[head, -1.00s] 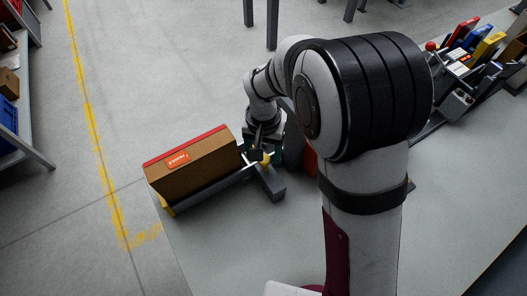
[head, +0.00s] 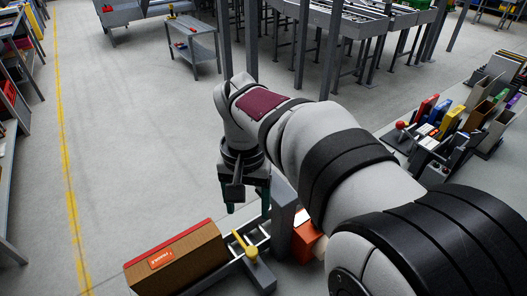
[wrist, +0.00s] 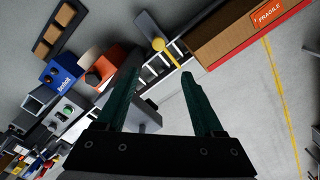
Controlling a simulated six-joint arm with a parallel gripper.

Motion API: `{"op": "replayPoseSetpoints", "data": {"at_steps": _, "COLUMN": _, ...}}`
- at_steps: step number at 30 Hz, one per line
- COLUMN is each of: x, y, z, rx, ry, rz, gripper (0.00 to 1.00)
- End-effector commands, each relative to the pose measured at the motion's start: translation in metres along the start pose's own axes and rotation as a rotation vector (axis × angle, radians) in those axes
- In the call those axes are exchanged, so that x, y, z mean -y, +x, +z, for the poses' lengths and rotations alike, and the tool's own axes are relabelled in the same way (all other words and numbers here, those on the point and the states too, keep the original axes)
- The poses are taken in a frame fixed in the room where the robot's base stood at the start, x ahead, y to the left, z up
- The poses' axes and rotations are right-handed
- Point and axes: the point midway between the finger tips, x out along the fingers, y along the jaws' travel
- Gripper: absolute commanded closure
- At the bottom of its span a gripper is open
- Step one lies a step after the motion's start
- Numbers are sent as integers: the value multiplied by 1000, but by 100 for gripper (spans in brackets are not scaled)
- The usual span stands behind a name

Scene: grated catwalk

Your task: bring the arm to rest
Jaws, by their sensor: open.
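My gripper (head: 248,208) hangs from my arm above the far end of a small roller conveyor (head: 216,276). Its two dark green fingers are spread with nothing between them. In the wrist view the fingers of my gripper (wrist: 160,85) point toward a yellow-knobbed lever (wrist: 158,45), with a visible gap. A long brown carton (head: 178,262) with a red top edge and a "FRAGILE" label lies at the conveyor's left end, apart from my gripper. The same carton (wrist: 235,35) shows at the upper right of the wrist view.
An orange-red object (head: 304,240) stands close to the right of the conveyor, partly hidden by my arm. A rack of coloured folders and tools (head: 445,125) is at the right. A blue box (wrist: 62,78) shows in the wrist view. Open floor lies left and behind.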

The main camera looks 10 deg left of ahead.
Motion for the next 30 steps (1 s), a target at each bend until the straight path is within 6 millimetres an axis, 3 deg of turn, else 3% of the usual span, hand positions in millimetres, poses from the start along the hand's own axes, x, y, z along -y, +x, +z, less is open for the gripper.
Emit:
{"op": "replayPoseSetpoints", "data": {"at_steps": 8, "x": -1, "y": 0, "z": 0, "rx": 0, "ry": 2, "rz": 0, "gripper": 31}}
{"op": "replayPoseSetpoints", "data": {"at_steps": 10, "x": -17, "y": -4, "z": 8, "rx": 4, "ry": 31, "rz": -8, "gripper": 31}}
{"op": "replayPoseSetpoints", "data": {"at_steps": 13, "x": -76, "y": -13, "z": 48, "rx": 23, "ry": 152, "rz": -40, "gripper": 31}}
{"op": "replayPoseSetpoints", "data": {"at_steps": 15, "x": -115, "y": -10, "z": 91, "rx": 36, "ry": 256, "rz": -72, "gripper": 31}}
{"op": "replayPoseSetpoints", "data": {"at_steps": 18, "x": -146, "y": 6, "z": 149, "rx": 50, "ry": 381, "rz": -113, "gripper": 31}}
{"op": "replayPoseSetpoints", "data": {"at_steps": 21, "x": -157, "y": 23, "z": 186, "rx": 56, "ry": 458, "rz": -140, "gripper": 31}}
{"op": "replayPoseSetpoints", "data": {"at_steps": 24, "x": -159, "y": 31, "z": 199, "rx": 59, "ry": 486, "rz": -149, "gripper": 31}}
{"op": "replayPoseSetpoints", "data": {"at_steps": 30, "x": -159, "y": 31, "z": 199, "rx": 59, "ry": 486, "rz": -149, "gripper": 31}}
